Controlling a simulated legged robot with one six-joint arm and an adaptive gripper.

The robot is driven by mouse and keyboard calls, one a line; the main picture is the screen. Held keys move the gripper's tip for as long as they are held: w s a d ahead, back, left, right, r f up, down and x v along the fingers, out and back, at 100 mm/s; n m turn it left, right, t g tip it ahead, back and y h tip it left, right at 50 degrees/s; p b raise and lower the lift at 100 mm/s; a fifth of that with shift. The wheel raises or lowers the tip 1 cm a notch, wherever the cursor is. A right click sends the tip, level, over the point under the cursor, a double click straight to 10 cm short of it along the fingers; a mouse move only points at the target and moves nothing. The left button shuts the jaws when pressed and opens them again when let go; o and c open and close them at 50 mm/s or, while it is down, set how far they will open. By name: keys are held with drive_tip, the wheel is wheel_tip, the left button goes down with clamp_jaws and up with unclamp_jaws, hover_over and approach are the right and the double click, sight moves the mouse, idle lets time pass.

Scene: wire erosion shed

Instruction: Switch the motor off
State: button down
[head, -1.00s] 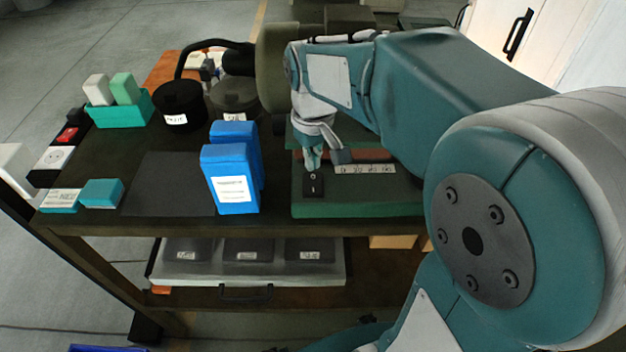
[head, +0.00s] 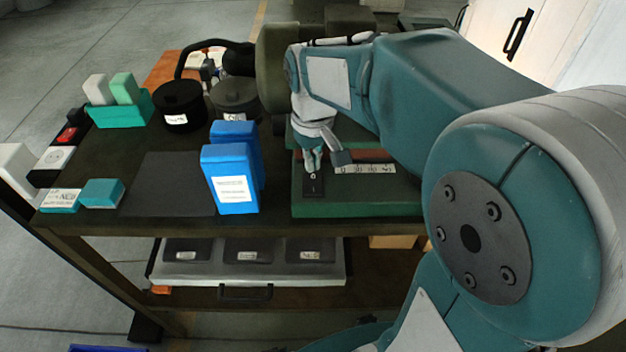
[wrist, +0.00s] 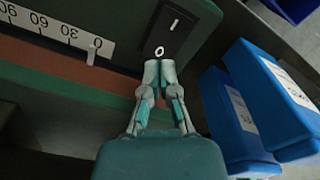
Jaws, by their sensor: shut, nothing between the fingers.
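The motor switch (head: 314,188) is a black rocker on the front of the green machine base (head: 370,200). In the wrist view the rocker (wrist: 172,28) shows a white I at its far end and a white O at the end nearest my fingertips. My gripper (head: 313,168) is shut and empty, pointing down at the O end of the switch. In the wrist view its closed fingertips (wrist: 160,66) sit right beside the O. I cannot tell whether they touch the rocker, or which way it is tilted.
Two blue boxes (head: 232,182) stand close left of the switch on the dark bench. A white scale strip (head: 365,169) lies beside the switch. Black and grey pots (head: 181,104), a teal tray (head: 120,108) and small boxes stand farther left. A dark mat (head: 175,184) is bare.

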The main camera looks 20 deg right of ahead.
sight(313, 176)
drive_tip(key=shift+f, duration=1.15)
idle(0.6)
drive_tip(key=shift+r, duration=3.55)
